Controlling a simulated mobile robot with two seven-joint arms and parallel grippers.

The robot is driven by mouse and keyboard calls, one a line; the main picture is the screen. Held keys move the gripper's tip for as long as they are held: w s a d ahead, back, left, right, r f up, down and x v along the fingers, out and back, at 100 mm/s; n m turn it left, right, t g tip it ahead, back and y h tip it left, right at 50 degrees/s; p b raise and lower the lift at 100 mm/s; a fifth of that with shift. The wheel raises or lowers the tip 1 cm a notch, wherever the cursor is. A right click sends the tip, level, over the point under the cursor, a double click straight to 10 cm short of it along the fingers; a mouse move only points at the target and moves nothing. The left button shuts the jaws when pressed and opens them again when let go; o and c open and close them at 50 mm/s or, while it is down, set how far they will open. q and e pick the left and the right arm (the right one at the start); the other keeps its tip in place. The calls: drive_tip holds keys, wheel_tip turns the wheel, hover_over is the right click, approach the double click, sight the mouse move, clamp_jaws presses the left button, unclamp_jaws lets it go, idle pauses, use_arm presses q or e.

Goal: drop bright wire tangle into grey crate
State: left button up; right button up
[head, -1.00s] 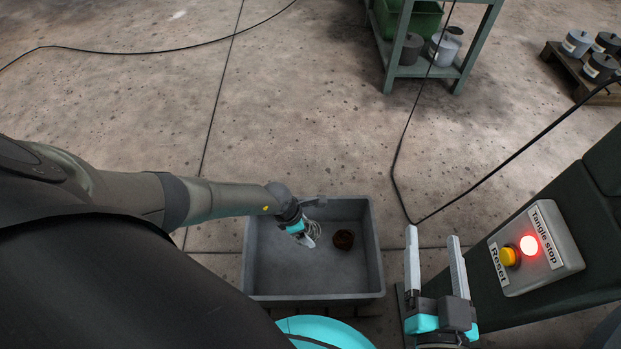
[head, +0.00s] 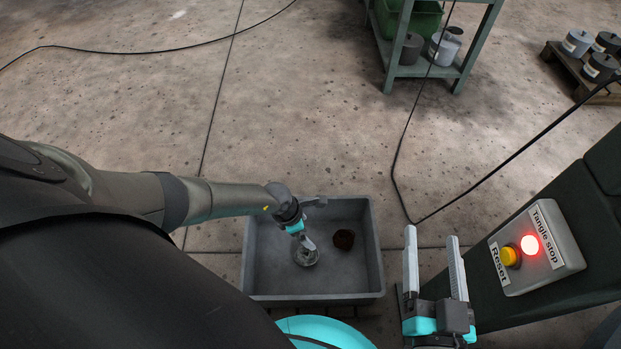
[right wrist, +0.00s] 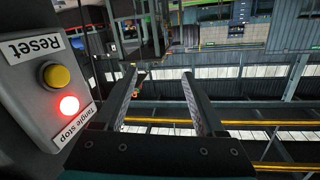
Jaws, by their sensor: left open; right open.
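The grey crate (head: 353,283) stands on the floor in the head view. The bright wire tangle (head: 306,256) lies inside it on the left side, just below my left gripper (head: 308,242). My left gripper is open over the crate and partly covers the tangle; whether a fingertip still touches the wire is hard to tell. A dark brown tangle (head: 343,240) lies in the crate to the right of the bright one. My right gripper (head: 432,240) is open and empty, to the right of the crate; its fingers also show in the right wrist view (right wrist: 160,75).
A post at the right carries a box with a yellow Reset button (head: 510,256) and a lit red Tangle stop lamp (head: 529,246). A green shelf (head: 440,71) and a pallet with spools (head: 580,68) stand at the back.

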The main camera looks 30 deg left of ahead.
drive_tip(key=s+d+f+g+h+p, duration=0.1)
drive_tip(key=s+d+g+h+p, duration=0.15)
drive_tip(key=d+g, duration=0.35)
drive_tip(key=s+d+f+g+h+p, duration=0.1)
drive_tip(key=s+d+g+h+p, duration=0.15)
drive_tip(key=d+g+p, duration=0.2)
use_arm(q)
drive_tip(key=p+v, duration=0.5)
drive_tip(key=v, duration=1)
use_arm(e)
wheel_tip(320, 180, down, 12)
drive_tip(key=s+g+h, duration=0.1)
drive_tip(key=s+g, duration=0.1)
drive_tip(key=shift+d+f+g, duration=0.25)
drive_tip(key=shift+d+g, duration=0.1)
drive_tip(key=shift+d, duration=0.1)
use_arm(q)
drive_tip(key=shift+r, duration=0.1)
